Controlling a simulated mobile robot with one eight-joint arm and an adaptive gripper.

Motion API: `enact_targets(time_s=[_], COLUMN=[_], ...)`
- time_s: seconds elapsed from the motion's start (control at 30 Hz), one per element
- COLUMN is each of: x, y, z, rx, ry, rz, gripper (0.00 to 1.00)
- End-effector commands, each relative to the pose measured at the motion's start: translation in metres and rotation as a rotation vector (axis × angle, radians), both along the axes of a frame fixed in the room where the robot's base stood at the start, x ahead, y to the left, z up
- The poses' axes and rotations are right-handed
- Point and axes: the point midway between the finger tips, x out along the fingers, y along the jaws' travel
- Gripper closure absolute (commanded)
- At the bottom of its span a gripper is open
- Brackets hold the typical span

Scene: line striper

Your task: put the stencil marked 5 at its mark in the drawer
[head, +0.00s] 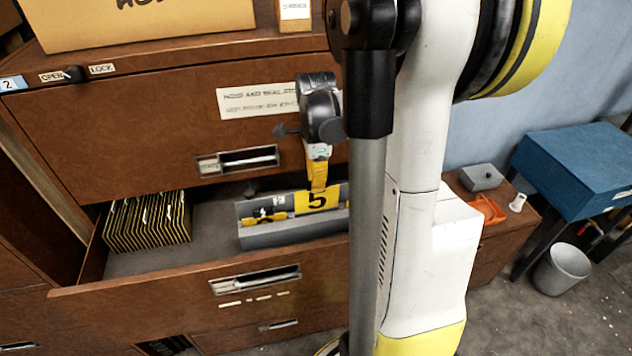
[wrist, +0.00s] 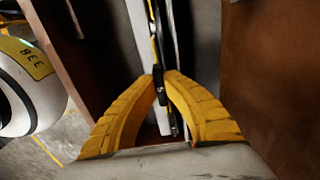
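The stencil marked 5 (head: 317,199) is a yellow plate with a black digit, upright at the grey holder (head: 270,240) in the open drawer (head: 170,268). My gripper (head: 318,182) points down from above, its yellow fingers at the stencil's top edge. In the wrist view the fingertips (wrist: 160,82) close on a small dark piece at the top of a thin edge-on plate. I cannot tell whether the stencil's bottom edge rests on the holder. My arm hides the drawer's right part.
A row of dark, yellow-edged plates (head: 148,220) stands at the drawer's left. Bare drawer floor (head: 212,215) lies between that row and the holder. The closed drawer front (head: 130,125) rises behind. A blue case (head: 580,165) and a grey bin (head: 562,268) are at the right.

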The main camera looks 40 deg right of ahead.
Motion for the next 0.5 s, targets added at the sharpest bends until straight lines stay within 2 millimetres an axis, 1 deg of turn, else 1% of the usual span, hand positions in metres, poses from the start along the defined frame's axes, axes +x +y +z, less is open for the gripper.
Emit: enact_targets(time_s=[0.5], x=[0.0000], y=[0.0000], z=[-0.0085], rx=[0.000], ry=[0.000], rz=[0.000], gripper=[1.00])
